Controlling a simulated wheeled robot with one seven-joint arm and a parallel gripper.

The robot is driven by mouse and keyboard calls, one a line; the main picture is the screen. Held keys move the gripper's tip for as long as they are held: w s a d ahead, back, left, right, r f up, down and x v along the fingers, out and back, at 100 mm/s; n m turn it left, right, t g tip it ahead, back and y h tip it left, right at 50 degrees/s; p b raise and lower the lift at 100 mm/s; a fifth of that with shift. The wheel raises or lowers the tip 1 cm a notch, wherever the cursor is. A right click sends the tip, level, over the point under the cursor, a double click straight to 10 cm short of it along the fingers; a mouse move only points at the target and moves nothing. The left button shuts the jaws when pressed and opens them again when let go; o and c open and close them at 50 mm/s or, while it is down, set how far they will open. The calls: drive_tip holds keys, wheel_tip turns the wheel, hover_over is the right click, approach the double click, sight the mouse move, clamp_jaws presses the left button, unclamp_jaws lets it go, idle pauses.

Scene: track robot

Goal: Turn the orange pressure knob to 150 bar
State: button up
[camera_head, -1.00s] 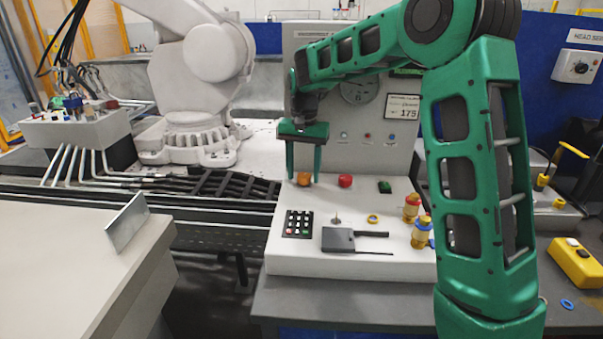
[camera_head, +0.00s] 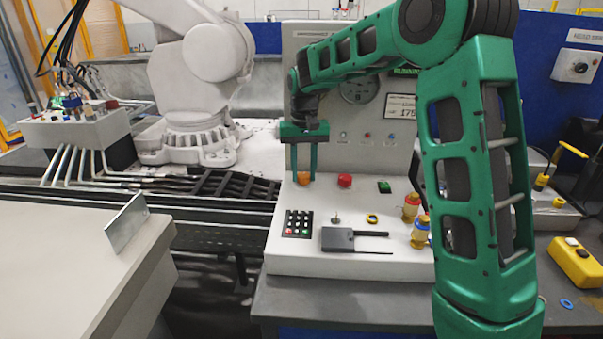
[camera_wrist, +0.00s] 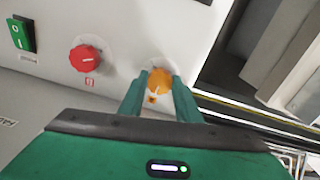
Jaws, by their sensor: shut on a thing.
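The orange knob (camera_head: 304,179) sits on the sloped white console at its left end. My gripper (camera_head: 304,178) points down over it, with a green finger on each side. In the wrist view the orange knob (camera_wrist: 159,82) lies between the tips of my gripper (camera_wrist: 160,84), which are shut on it. A small orange mark shows just below the knob. The round gauge (camera_head: 357,88) on the back panel is partly hidden by my arm and its needle is too small to read. A white display (camera_head: 402,107) beside it seems to read about 175.
A red knob (camera_head: 345,181) sits close right of the orange one, with a green switch (camera_head: 384,187) beyond. A keypad (camera_head: 299,223), a dark flat box (camera_head: 338,239) and brass valves (camera_head: 411,206) stand in front. A white robot arm (camera_head: 205,90) stands behind left.

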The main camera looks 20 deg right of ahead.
sight(303, 176)
drive_tip(key=shift+n, duration=0.7)
drive_tip(key=o, duration=1.1)
drive_tip(key=shift+c, duration=0.2)
drive_tip(key=shift+r, duration=0.15)
wheel_tip(303, 176, up, 10)
drive_tip(key=shift+r, duration=0.25)
